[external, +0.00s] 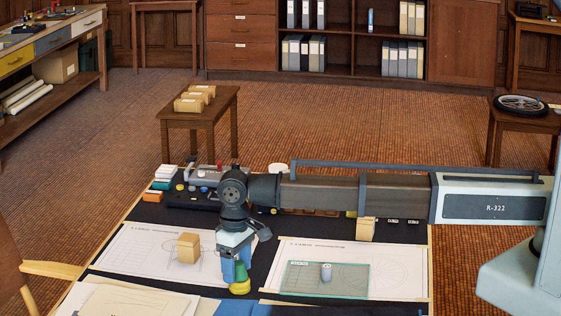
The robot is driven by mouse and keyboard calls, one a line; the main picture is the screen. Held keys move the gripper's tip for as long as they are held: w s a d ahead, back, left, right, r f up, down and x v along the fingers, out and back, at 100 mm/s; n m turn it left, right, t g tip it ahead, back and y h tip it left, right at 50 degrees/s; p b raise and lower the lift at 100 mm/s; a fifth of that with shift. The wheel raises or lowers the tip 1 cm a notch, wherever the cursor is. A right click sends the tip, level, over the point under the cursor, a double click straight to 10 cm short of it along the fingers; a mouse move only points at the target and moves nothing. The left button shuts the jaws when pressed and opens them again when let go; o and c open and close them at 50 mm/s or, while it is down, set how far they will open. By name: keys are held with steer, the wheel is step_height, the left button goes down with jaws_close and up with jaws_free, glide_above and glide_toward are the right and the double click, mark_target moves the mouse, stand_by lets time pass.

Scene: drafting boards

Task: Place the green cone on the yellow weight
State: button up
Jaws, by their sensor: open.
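The green cone (240,272) is at the front of the dark board, just below my gripper. A yellow piece (239,288), which looks like the yellow weight, shows directly under it. The cone appears upright and resting on the yellow piece, though the exact contact is too small to tell. My gripper (236,272) points down with its blue fingers beside the cone's upper part. It is open, and the fingers partly hide the cone's top and left side.
A tan block (189,247) stands on the left drawing sheet. A small grey cylinder (326,272) stands on a greenish glass plate (350,285) on the right sheet. Another tan block (366,229) is behind it. Small items crowd the rear tray. Papers (130,303) lie at front left.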

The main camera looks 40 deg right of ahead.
mark_target(237, 262)
step_height(237, 262, up, 12)
stand_by(0.5)
